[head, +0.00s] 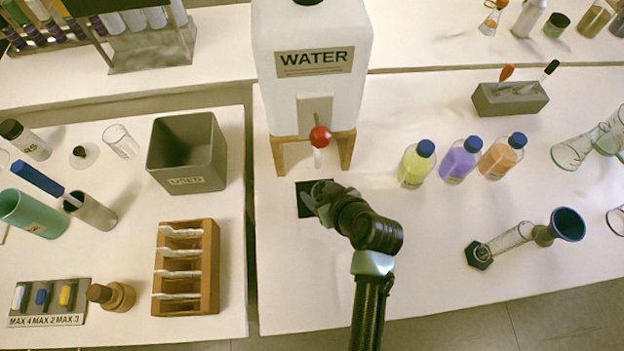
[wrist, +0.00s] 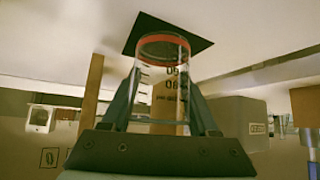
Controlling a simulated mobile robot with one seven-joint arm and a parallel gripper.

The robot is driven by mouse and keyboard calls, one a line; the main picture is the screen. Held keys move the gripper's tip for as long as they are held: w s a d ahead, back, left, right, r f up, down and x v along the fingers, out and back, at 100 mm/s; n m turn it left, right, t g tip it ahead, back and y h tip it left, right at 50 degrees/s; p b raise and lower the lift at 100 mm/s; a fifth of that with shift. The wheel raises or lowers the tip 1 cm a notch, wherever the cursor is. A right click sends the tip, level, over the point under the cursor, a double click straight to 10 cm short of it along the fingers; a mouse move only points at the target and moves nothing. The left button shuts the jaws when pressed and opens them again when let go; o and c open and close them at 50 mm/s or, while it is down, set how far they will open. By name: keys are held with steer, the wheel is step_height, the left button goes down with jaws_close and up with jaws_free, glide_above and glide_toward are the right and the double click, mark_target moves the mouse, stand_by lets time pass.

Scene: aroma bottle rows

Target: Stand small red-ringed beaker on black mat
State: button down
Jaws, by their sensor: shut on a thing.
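The small beaker (wrist: 152,82) is clear glass with a red ring (wrist: 163,40) at one end and dark graduation marks. In the wrist view it sits between the two fingers of my gripper (wrist: 163,100), which is shut on it. Its red-ringed end overlaps the black mat (wrist: 193,40) in that view. In the head view the black mat (head: 304,208) lies below the water tank's tap, and my gripper (head: 318,196) is over its right part. The beaker is not clear there behind my gripper. I cannot tell whether it touches the mat.
The white water tank (head: 310,100) stands on wooden legs (head: 345,150) just behind the mat, its red tap knob (head: 320,136) overhead. Bottles with blue caps (head: 459,162) stand to the right. A tipped cylinder (head: 512,238) lies front right. The table right of my gripper is clear.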

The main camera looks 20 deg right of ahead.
steer(key=w, duration=0.3)
steer(key=shift+w+a, duration=0.1)
steer(key=shift+a, duration=0.1)
steer(key=shift+f, duration=0.75)
steer(key=shift+f, duration=0.15)
steer(key=shift+c, duration=0.8)
jaws_free()
steer(key=shift+r, duration=0.25)
steer(key=a+p+v, duration=0.1)
steer(key=v, duration=1)
steer(key=shift+s+d+r, duration=0.3)
steer(key=shift+d, duration=0.2)
